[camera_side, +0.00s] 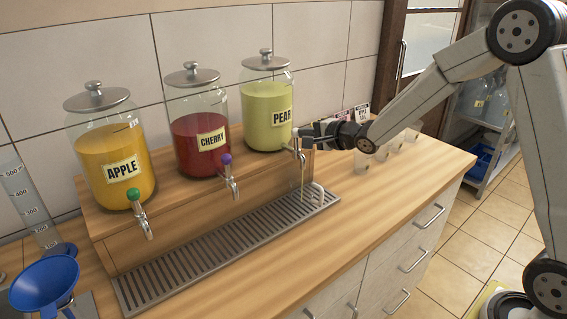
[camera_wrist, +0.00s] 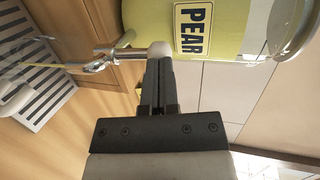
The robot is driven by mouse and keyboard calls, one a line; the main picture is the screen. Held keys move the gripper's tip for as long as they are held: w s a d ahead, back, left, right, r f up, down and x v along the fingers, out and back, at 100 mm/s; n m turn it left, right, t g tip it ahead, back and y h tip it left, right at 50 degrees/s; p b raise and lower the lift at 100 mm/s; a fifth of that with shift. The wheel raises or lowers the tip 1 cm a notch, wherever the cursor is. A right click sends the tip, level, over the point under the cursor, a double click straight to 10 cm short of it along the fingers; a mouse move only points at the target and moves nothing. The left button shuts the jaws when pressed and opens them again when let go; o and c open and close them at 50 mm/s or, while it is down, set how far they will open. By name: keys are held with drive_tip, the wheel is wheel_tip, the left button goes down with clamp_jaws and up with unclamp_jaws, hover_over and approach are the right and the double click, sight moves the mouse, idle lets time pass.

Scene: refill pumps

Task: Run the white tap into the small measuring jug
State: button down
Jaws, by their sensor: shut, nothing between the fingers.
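The white tap (camera_side: 300,155) is on the front of the PEAR jar (camera_side: 265,108), which holds yellow-green liquid. My gripper (camera_side: 304,133) is shut and empty, its tips at the tap's white knob. In the wrist view the closed fingertips (camera_wrist: 158,62) appear to touch the white knob (camera_wrist: 160,48). A thin yellow-green stream (camera_wrist: 45,66) runs from the metal spout (camera_wrist: 95,66). A clear vessel with a pale handle (camera_side: 318,192), apparently the small measuring jug, stands under the spout at the drip tray's right end. Its fill level cannot be read.
The APPLE jar (camera_side: 110,150) with a green tap and the CHERRY jar (camera_side: 198,125) with a purple tap stand left. A slotted drip tray (camera_side: 190,268) runs below. A blue funnel (camera_side: 45,285) and measuring cylinder (camera_side: 30,205) are far left. Clear cups (camera_side: 362,162) stand right.

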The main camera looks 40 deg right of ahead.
drive_tip(key=shift+w+r+g, duration=0.2)
drive_tip(key=shift+w+g, duration=0.1)
drive_tip(key=shift+g, duration=0.2)
drive_tip(key=shift+w+r, duration=0.1)
drive_tip(key=shift+w, duration=0.5)
drive_tip(key=shift+r, duration=0.2)
idle(3.0)
drive_tip(key=shift+r, duration=0.6)
drive_tip(key=shift+s, duration=0.15)
drive_tip(key=s+f+v, duration=0.1)
drive_tip(key=f+v, duration=0.1)
drive_tip(key=v, duration=1.1)
drive_tip(key=shift+s+f, duration=0.25)
drive_tip(key=shift+f, duration=0.05)
